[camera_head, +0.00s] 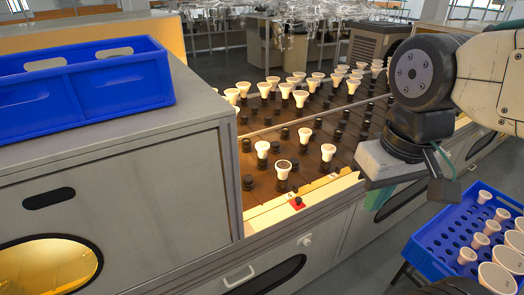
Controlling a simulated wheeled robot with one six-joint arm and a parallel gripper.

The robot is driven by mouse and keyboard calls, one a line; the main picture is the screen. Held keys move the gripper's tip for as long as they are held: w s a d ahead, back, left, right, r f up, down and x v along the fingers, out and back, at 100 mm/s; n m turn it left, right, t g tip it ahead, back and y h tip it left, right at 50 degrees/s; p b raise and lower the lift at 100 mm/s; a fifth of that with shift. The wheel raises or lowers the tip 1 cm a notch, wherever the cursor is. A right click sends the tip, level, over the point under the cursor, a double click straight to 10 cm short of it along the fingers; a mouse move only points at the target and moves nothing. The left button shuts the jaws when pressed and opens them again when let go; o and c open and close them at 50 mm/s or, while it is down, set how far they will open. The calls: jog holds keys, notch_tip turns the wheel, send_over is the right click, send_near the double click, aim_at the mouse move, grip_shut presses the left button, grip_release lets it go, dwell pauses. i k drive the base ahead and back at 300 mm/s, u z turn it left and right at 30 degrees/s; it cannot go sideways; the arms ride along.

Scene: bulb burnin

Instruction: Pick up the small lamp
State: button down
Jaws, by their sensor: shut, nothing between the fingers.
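Several small white cone-shaped lamps (480,240) stand in the blue perforated crate (418,251) at the lower right, beside larger lamps (497,278). More white lamps (262,149) stand in dark sockets on the brown rack board (300,135). I cannot tell which one is the small lamp of the task. My gripper (379,198) hangs at the right, between the rack's front edge and the crate. It is shut and empty, apart from any lamp. Its fingertips are partly hidden by its own body.
A grey cabinet (110,175) with an empty-looking blue crate (85,85) on top fills the left. A red button (297,203) sits on the rack's front edge. Several dark sockets near the front of the board are bare. Floor shows between the bench and the lower-right crate.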

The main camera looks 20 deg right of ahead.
aim_at(283, 167)
jog(key=k, duration=0.4)
jog(key=z, duration=1.15)
jog(key=i, duration=1.15)
jog(key=u, duration=0.85)
jog(key=i, duration=0.25)
jog(key=u, duration=0.25)
